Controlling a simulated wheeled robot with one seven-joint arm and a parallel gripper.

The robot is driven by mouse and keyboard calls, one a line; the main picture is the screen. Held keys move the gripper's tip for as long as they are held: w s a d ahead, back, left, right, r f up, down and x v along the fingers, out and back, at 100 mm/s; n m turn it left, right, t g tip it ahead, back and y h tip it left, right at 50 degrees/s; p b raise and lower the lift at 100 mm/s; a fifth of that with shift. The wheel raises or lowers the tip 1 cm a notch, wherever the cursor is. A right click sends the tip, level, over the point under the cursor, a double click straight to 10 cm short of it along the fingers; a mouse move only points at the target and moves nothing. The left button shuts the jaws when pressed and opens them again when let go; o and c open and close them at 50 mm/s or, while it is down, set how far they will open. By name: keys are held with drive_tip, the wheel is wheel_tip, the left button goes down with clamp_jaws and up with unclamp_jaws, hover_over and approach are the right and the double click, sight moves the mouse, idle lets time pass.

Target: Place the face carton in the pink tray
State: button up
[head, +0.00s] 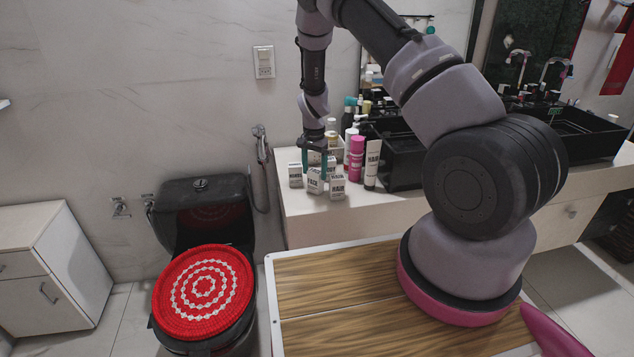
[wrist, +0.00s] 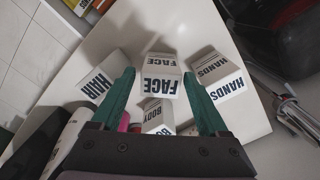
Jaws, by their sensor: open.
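The face carton (head: 315,183) is a small white box with dark "FACE" lettering, standing on the counter among similar cartons. In the wrist view the face carton (wrist: 161,88) lies between the fingertips. My gripper (head: 314,168) points down over it, open, with a green finger to either side. It also shows in the wrist view (wrist: 158,78); I cannot tell whether the fingers touch the carton.
A hands carton (head: 295,175) stands left of the face carton, a hair carton (head: 338,188) right. A body carton (wrist: 158,117) is close by. Several bottles and tubes, with a pink bottle (head: 356,158), crowd the right side beside the black sink (head: 398,160). The counter's front edge (head: 300,215) is near.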

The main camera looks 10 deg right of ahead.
sight(315, 183)
drive_tip(key=shift+w+f, duration=0.2)
drive_tip(key=shift+f, duration=2.95)
drive_tip(key=c, duration=1.2)
clamp_jaws()
drive_tip(key=shift+r, duration=0.15)
